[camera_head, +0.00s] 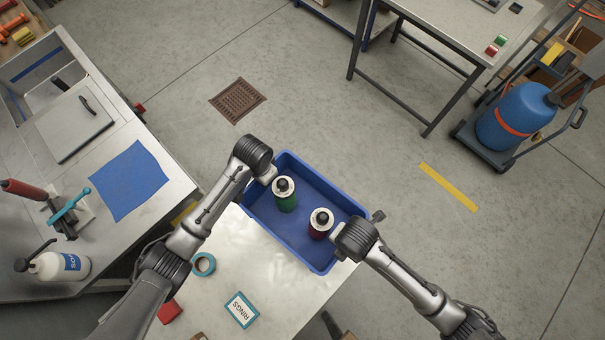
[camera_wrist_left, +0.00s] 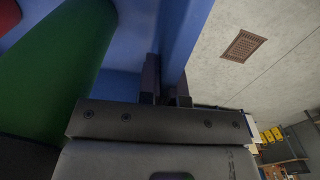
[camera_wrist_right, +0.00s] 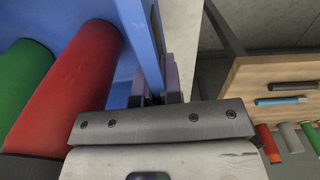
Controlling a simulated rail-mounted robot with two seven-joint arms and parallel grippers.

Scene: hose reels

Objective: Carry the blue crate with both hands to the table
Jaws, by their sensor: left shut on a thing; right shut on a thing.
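The blue crate (camera_head: 322,192) is in the middle of the head view, partly over the near table's far edge. It holds a green bottle (camera_head: 286,197) and a red bottle (camera_head: 320,226), both with dark caps. My left gripper (camera_head: 268,177) is shut on the crate's left wall, which shows between its fingers in the left wrist view (camera_wrist_left: 166,88). My right gripper (camera_head: 342,232) is shut on the opposite wall, seen in the right wrist view (camera_wrist_right: 158,88). I cannot tell whether the crate's underside touches the near table (camera_head: 275,280).
The near table bears a teal tape roll (camera_head: 203,264), a RINGS card (camera_head: 241,309) and a red block (camera_head: 169,312). A workbench (camera_head: 110,150) stands left, another table (camera_head: 440,25) at upper right. A cart with a blue tank (camera_head: 515,118) stands right. Floor between is open, with a drain grate (camera_head: 237,101).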

